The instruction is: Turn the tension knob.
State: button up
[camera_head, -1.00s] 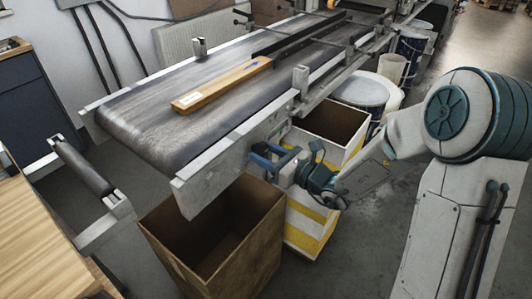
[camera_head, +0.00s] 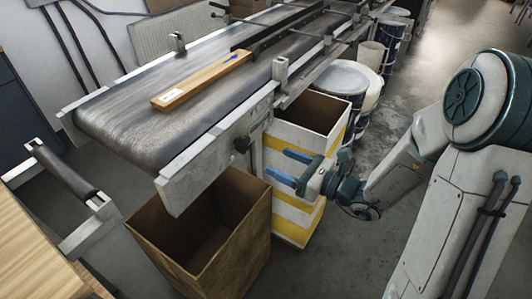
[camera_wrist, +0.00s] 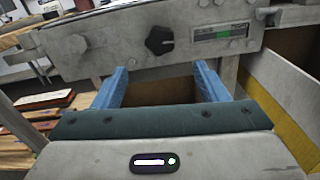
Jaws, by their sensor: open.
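The tension knob (camera_wrist: 159,40) is a black lobed knob on the grey side plate of the conveyor, with a small pale mark at its right side. In the head view it is a small dark shape (camera_head: 241,144) on the conveyor's side. My gripper (camera_head: 278,164) has two blue fingers, spread apart with nothing between them. It points at the side plate and stands a short way off, not touching the knob. In the wrist view the knob lies ahead, above the gap between the fingertips (camera_wrist: 161,68).
A gauge plate with a green band (camera_wrist: 222,34) sits right of the knob. A wooden bar (camera_head: 202,80) lies on the belt (camera_head: 130,125). An open brown box (camera_head: 235,245) and a yellow-and-white striped box (camera_head: 318,140) stand below. Drums (camera_head: 342,82) stand behind.

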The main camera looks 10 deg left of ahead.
jog(key=shift+v, duration=1.5)
jog(key=shift+a, duration=0.1)
jog(key=s+d+r+n+g+h+p, duration=0.1)
jog(key=s+r+n+g+h+p, duration=0.3)
jog(key=s+n, duration=0.3)
jog(key=s+d+r+n+g+h+p, duration=0.1)
jog(key=s+r+n+g+h+p, duration=0.2)
jog(key=s+r+n+g+p, duration=0.25)
jog(key=d+r+n+t+h+p, duration=0.2)
jog(key=d+r+n+h, duration=0.2)
jog(key=d, duration=0.3)
jog(key=d+r+n+t+h+p, duration=0.3)
jog(key=d+r+n+h, duration=0.2)
jog(key=d+n, duration=0.2)
jog(key=shift+s+d+h, duration=0.15)
jog(key=shift+s+h, duration=0.15)
jog(key=shift+s, duration=0.1)
